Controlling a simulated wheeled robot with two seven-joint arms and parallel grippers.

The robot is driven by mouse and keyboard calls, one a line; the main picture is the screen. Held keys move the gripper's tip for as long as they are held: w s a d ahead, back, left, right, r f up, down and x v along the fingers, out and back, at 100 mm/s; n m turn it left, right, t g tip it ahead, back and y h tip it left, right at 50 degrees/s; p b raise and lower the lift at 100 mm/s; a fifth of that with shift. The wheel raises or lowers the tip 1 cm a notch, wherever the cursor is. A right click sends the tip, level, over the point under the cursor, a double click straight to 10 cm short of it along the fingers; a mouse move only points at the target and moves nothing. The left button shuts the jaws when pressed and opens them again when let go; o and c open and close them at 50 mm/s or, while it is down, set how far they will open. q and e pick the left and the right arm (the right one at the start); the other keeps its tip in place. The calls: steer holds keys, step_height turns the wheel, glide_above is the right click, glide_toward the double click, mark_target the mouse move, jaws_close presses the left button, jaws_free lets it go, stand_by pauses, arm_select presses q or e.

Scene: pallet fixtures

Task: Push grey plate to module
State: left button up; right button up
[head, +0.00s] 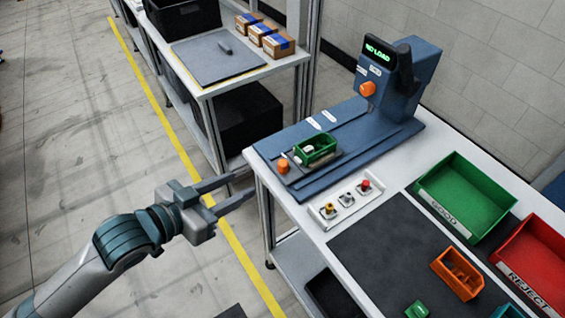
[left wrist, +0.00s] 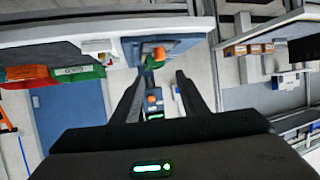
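The grey plate (head: 322,163) lies on the blue base of the fixture on the table, with a green tray (head: 318,147) on it and an orange knob (head: 283,167) at its near left end. The blue module (head: 400,85), with a "NO LOAD" display, stands at the far right end of the base. My left gripper (head: 246,182) is open and empty, just left of the table edge and apart from the knob. In the left wrist view, the orange knob (left wrist: 159,53) shows beyond the open fingers (left wrist: 160,76). My right gripper is not in view.
A button panel (head: 346,199) sits in front of the base. A green bin (head: 467,195), a red bin (head: 535,258) and a small orange tray (head: 458,273) lie to the right. A shelf (head: 215,60) with boxes stands behind left. Open floor lies under my left arm.

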mark_target(281, 164)
arm_select(q)
steer(key=b+x, duration=0.1)
steer(key=x, duration=1.4)
steer(key=shift+w+d+f, duration=0.1)
steer(key=shift+w+d, duration=0.15)
steer(key=shift+d, duration=0.1)
steer(key=shift+x, duration=0.8)
jaws_close()
